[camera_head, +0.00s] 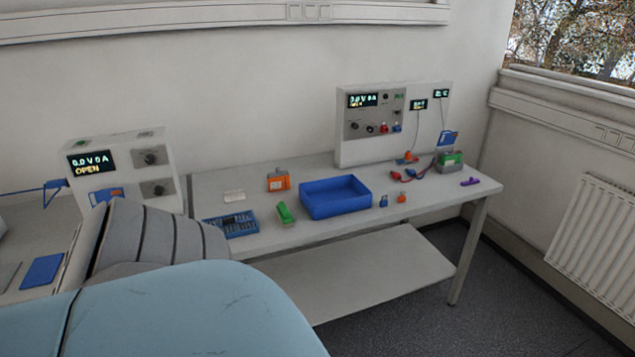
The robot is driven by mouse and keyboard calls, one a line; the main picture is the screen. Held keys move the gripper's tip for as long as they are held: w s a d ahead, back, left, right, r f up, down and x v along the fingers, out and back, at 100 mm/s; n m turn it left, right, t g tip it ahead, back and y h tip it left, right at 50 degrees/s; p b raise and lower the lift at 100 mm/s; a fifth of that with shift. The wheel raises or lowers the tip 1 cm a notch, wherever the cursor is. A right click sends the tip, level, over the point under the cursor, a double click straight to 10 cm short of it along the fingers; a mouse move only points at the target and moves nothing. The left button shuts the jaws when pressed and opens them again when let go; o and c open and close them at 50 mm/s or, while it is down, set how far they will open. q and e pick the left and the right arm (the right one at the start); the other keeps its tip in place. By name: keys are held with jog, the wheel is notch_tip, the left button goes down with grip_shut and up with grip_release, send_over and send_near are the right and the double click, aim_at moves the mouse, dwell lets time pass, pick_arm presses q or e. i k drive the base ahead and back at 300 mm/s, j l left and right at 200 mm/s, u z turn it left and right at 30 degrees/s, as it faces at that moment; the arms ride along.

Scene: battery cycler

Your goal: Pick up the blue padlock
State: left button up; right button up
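The small blue padlock (383,201) stands on the grey-white workbench (440,196), just right of the blue tray (337,208) and near the bench's front edge. It is small in the picture, so its shackle is hard to make out. A similar small orange piece (401,198) sits just to its right, apart from it. Neither of my grippers shows in the head view, so I cannot see whether they are open or shut.
A green tool (285,213) and a blue rack (231,224) lie left of the tray. An orange box (278,181) stands behind. A cycler panel (375,115) is at the back. A green-and-grey box (450,161) and purple piece (470,181) are at right.

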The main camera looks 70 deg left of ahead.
aim_at(383, 204)
jog(key=i+u, duration=0.1)
jog(key=u, duration=2.5)
jog(key=i+l+u, duration=0.15)
jog(key=l+u, duration=1.1)
jog(key=l, duration=1.35)
jog(key=k+l, duration=0.1)
jog(key=l, duration=0.5)
jog(key=l+u, duration=0.1)
jog(key=l, duration=0.55)
jog(key=k, duration=0.05)
